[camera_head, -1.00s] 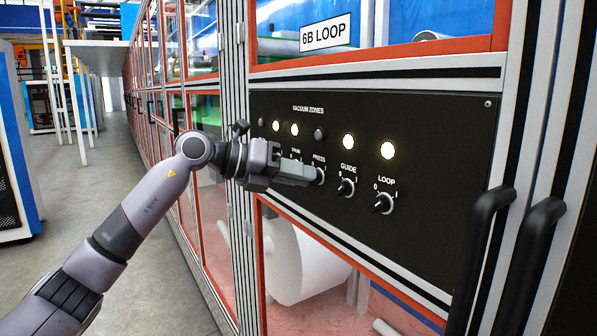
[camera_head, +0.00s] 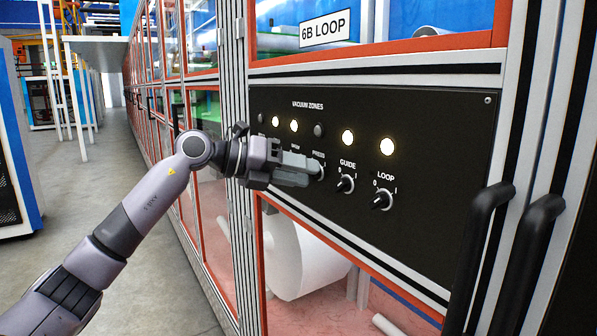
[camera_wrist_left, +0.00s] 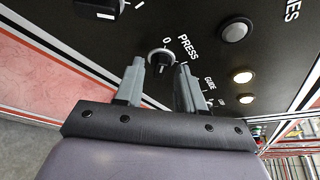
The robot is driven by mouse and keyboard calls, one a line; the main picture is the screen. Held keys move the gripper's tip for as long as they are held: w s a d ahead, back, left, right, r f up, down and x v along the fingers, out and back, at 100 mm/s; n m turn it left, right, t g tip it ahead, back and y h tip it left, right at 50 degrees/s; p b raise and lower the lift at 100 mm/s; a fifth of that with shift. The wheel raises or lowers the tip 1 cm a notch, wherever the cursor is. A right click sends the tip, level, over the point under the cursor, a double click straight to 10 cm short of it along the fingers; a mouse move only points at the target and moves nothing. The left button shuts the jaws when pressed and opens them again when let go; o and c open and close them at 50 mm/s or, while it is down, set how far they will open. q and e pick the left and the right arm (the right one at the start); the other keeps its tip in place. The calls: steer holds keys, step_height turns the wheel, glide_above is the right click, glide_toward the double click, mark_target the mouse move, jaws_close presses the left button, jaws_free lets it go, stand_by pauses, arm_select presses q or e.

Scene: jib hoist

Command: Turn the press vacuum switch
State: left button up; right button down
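The press switch (camera_wrist_left: 161,57) is a round black knob with a pale rim on the black panel, beside the word PRESS and a 0 mark. In the head view the press switch (camera_head: 319,170) is partly hidden behind my left gripper's fingers. My left gripper (camera_wrist_left: 160,76) is open, with one grey fingertip on each side of the knob; I cannot tell whether they touch it. In the head view my left gripper (camera_head: 308,172) reaches the panel from the left. The round lamp (camera_head: 319,131) above PRESS is dark. My right gripper is not in view.
The guide switch (camera_head: 345,184) and loop switch (camera_head: 382,199) are to the right on the panel (camera_head: 440,150), below lit lamps. Black door handles (camera_head: 482,250) stick out farther right. A white roll (camera_head: 305,262) is behind the window below. Open floor lies left.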

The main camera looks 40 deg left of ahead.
arm_select(q)
steer(key=shift+a, duration=0.1)
steer(key=b+v, duration=0.2)
steer(key=v, duration=0.5)
steer(key=shift+s, duration=0.1)
stand_by(0.5)
